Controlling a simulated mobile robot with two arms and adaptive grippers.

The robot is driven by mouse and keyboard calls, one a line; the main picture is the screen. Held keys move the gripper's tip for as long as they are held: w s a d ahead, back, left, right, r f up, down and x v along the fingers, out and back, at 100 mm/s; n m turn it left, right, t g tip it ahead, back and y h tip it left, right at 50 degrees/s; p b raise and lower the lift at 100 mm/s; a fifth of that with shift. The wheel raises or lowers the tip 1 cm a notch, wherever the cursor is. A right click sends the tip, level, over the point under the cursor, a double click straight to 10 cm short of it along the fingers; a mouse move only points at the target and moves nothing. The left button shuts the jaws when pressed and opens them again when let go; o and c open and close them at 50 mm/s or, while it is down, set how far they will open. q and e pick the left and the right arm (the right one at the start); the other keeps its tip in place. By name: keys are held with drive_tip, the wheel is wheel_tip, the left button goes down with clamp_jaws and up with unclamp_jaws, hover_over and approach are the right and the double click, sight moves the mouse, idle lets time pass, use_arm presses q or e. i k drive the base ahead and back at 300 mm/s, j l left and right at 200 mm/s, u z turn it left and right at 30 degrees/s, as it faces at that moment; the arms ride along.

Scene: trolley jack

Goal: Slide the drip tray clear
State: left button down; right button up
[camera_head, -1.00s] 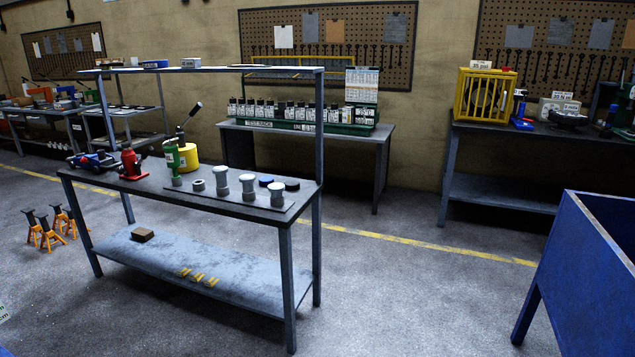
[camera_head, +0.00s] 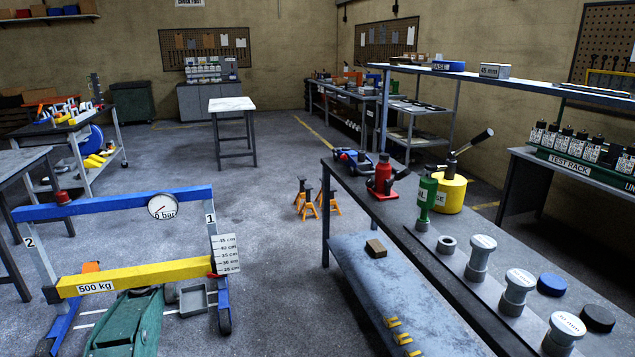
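A small grey open tray (camera_head: 196,301), which looks like the drip tray, lies on the floor at the lower left. It sits just right of a green trolley jack (camera_head: 128,322), inside the foot of a blue frame (camera_head: 125,203). The yellow beam (camera_head: 150,274) of the frame, marked 500 kg, passes above the jack. I cannot tell whether the tray touches the jack or the frame. Neither of my grippers is in view.
A dark workbench (camera_head: 420,245) with a red jack (camera_head: 383,178), a yellow cylinder (camera_head: 451,192) and weights stands at the right. Orange jack stands (camera_head: 318,198) are on the floor beyond. A small table (camera_head: 232,104) stands farther back. The floor between frame and workbench is clear.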

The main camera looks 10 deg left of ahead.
sight(193, 300)
drive_tip(key=i+j+u, duration=0.2)
drive_tip(key=i+u, duration=0.2)
drive_tip(key=i, duration=0.25)
drive_tip(key=i+u, duration=0.45)
drive_tip(key=i, duration=0.2)
drive_tip(key=i+l+u, duration=0.25)
drive_tip(key=i+u, duration=0.15)
drive_tip(key=i, duration=0.2)
